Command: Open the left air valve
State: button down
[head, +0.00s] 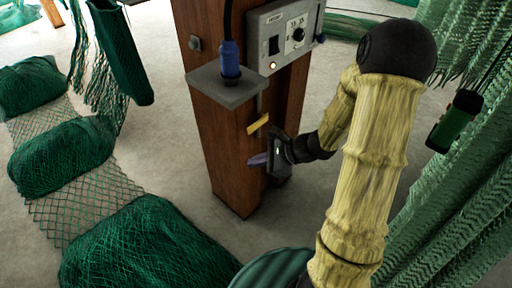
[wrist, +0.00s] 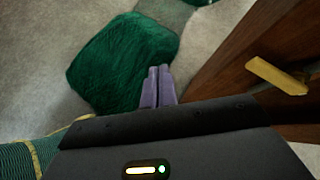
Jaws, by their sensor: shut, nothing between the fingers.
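A yellow lever handle (head: 258,124) sits on a thin vertical pipe on the front face of the brown wooden post, below a grey shelf. It lies across the pipe, tilted with its right end higher. It also shows in the wrist view (wrist: 276,75) at the right, beside the post. It is the only valve handle I can make out. My gripper (head: 256,160) is just below the handle in the head view, with its purple fingers pointing left. In the wrist view the fingers (wrist: 158,72) are together and empty, left of the handle and apart from it.
The wooden post (head: 226,150) carries a grey control box (head: 285,36) and a grey shelf (head: 228,88) with a blue connector (head: 230,58). Green net bundles (head: 145,245) lie on the floor at left. Green nets (head: 460,190) hang at right, near my arm.

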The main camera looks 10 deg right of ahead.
aim_at(256, 123)
jog(key=w+d+f+m+t+h+b, duration=0.2)
jog(key=w+d+f+m+t+b, duration=0.3)
jog(key=w+d+f+m+t, duration=0.2)
jog(key=shift+w+d+f+m+b, duration=0.35)
jog(key=shift+w+d+m, duration=0.35)
jog(key=shift+d+m, duration=0.45)
jog(key=shift+a+f, duration=0.1)
jog(key=b+x, duration=0.2)
jog(key=x, duration=0.8)
jog(key=shift+s+a+r+p, duration=0.15)
jog(key=shift+r+p, duration=0.25)
jog(key=shift+r, duration=1.6)
